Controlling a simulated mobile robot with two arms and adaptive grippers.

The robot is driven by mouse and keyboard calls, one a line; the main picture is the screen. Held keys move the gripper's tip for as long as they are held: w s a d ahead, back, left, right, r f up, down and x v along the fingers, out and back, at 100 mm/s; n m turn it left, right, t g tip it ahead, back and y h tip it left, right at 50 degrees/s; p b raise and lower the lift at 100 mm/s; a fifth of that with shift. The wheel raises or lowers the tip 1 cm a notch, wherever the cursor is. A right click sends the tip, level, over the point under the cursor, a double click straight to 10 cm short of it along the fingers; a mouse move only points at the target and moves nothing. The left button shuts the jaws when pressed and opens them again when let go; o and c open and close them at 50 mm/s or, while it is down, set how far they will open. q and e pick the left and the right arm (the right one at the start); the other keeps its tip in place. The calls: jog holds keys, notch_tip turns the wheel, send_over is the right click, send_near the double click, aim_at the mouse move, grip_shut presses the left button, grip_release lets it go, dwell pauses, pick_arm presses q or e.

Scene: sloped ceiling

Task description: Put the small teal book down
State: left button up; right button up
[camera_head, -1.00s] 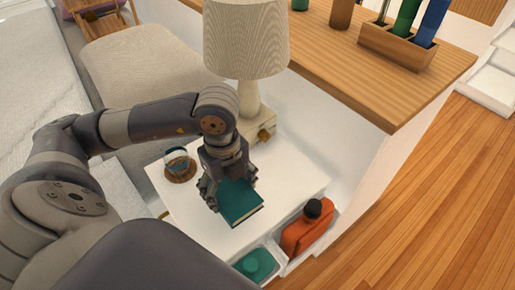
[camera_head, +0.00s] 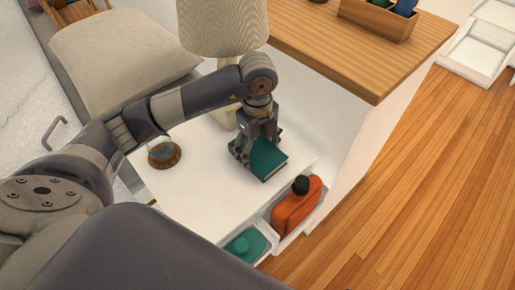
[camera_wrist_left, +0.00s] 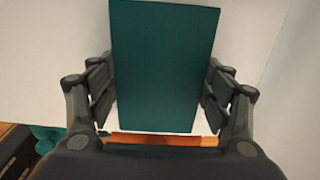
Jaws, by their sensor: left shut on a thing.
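The small teal book (camera_head: 268,163) is in my left gripper (camera_head: 255,148), over the white tabletop (camera_head: 205,196). In the head view its cover faces up and its page edge shows along the front right. I cannot tell whether its underside touches the tabletop. In the left wrist view the book (camera_wrist_left: 163,65) fills the middle, with the fingers of my left gripper (camera_wrist_left: 160,92) on both its sides. My left gripper is shut on the book. My right gripper is not in view.
A glass on a wooden coaster (camera_head: 164,155) stands left on the tabletop, and a lamp (camera_head: 224,28) behind. Below the front edge are an orange bottle (camera_head: 297,207) and a teal-lidded container (camera_head: 246,245). A taller wooden-topped cabinet (camera_head: 365,55) rises at right. The tabletop's front left is clear.

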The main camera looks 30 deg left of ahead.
aim_at(258, 150)
pick_arm(q)
jog(key=o, duration=1.2)
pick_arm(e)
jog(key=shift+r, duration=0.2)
pick_arm(q)
notch_tip(258, 150, up, 6)
jog(key=shift+r+p, duration=0.25)
jog(key=shift+p, duration=0.45)
jog(key=shift+r, duration=0.6)
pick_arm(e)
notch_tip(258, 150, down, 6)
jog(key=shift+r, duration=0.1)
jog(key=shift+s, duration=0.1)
